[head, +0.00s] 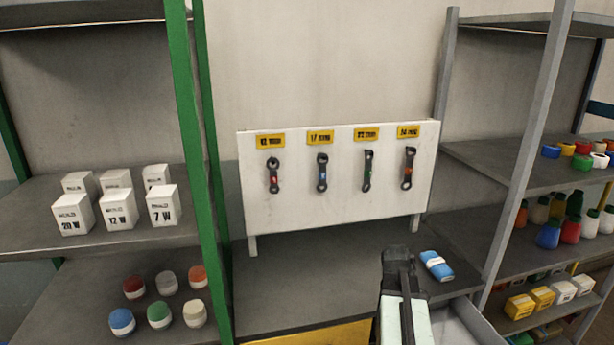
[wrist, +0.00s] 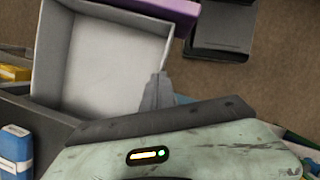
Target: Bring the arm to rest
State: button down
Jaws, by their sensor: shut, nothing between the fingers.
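My arm (head: 398,300) rises at the lower right of the head view, pale green with a dark upper part, in front of the grey bench. In the wrist view my gripper (wrist: 158,92) is shut and empty. Its narrow dark fingertips show over the near right edge of an open grey-white bin (wrist: 50,55), seen from above. No thing hangs from the fingers.
A blue and white pack (head: 436,265) lies on the bench (head: 300,285) just right of my arm. A white board (head: 335,205) with hung wrenches stands behind. Left shelves (head: 165,240) hold white boxes and round jars; right shelves (head: 470,158) hold bottles and small boxes.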

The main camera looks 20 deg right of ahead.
jog(key=w+a+f+m+t+b, duration=0.1)
jog(key=w+a, duration=0.3)
jog(key=a, duration=0.7)
jog(key=w+a+f+m+t+b, duration=0.1)
jog(key=w+a, duration=0.4)
jog(key=a, duration=0.7)
jog(key=w+a+f+m+t+y+b, duration=0.1)
jog(key=w+a+f, duration=0.3)
jog(key=a, duration=0.7)
jog(key=shift+w+a+f+m+t+b, duration=0.2)
jog(key=shift+a+f+m+t+b, duration=0.2)
jog(key=shift+b, duration=0.3)
